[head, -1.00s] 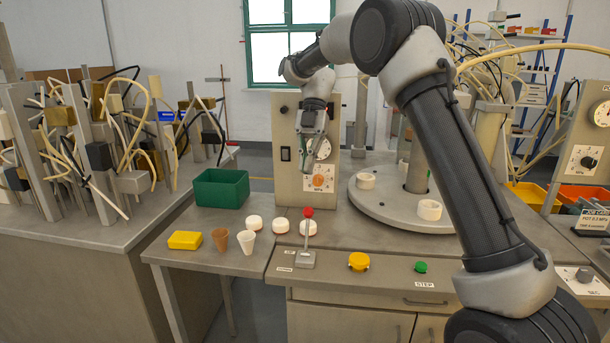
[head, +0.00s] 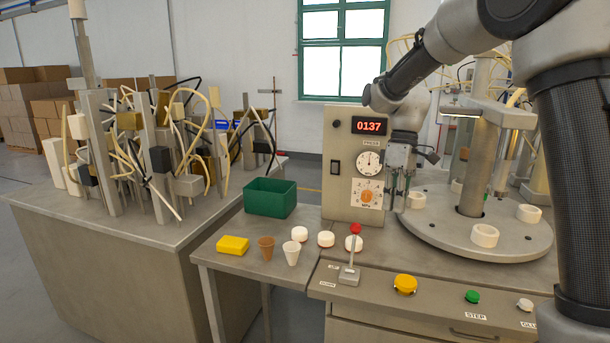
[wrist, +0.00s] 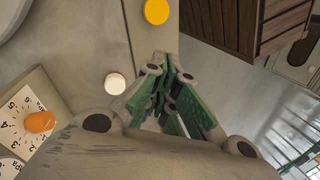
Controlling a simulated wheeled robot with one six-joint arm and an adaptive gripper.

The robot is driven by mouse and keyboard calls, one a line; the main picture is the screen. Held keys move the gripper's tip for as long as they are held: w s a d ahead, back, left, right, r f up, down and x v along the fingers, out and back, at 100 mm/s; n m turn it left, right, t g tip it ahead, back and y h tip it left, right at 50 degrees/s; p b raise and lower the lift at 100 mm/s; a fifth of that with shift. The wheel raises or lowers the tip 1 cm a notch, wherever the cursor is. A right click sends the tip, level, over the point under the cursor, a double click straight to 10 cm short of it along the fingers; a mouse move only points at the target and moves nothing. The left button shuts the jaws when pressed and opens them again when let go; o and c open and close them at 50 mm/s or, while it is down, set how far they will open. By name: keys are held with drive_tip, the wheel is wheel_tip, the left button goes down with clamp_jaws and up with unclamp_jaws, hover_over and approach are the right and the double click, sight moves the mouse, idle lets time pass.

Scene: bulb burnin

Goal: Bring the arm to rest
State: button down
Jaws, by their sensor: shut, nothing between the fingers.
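My arm comes in from the upper right in the head view. My gripper (head: 396,200) hangs pointing down beside the right edge of the grey press panel (head: 340,205), above the bench. In the wrist view my gripper (wrist: 172,72) has its green-padded fingers drawn together with no object between them.
A round turntable (head: 450,234) with white rings stands right of my gripper. A red-topped lever (head: 349,272), yellow button (head: 405,284) and green button (head: 472,297) line the bench front. A green bin (head: 270,199), yellow block (head: 233,244), two cups and several white caps stand left.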

drive_tip(key=s+d+r+m+t, duration=0.2)
drive_tip(key=s+d+m, duration=0.1)
drive_tip(key=s, duration=0.5)
drive_tip(key=s+d+r+m+t+h, duration=0.1)
drive_tip(key=s+d+r+m+t, duration=0.1)
drive_tip(key=s+d, duration=0.4)
drive_tip(key=s+d+r+m+t, duration=0.2)
drive_tip(key=s+d+m, duration=0.3)
drive_tip(key=s, duration=0.6)
drive_tip(key=shift+s+d+r+t, duration=0.15)
drive_tip(key=shift+d+r+t, duration=0.1)
drive_tip(key=shift+t, duration=0.35)
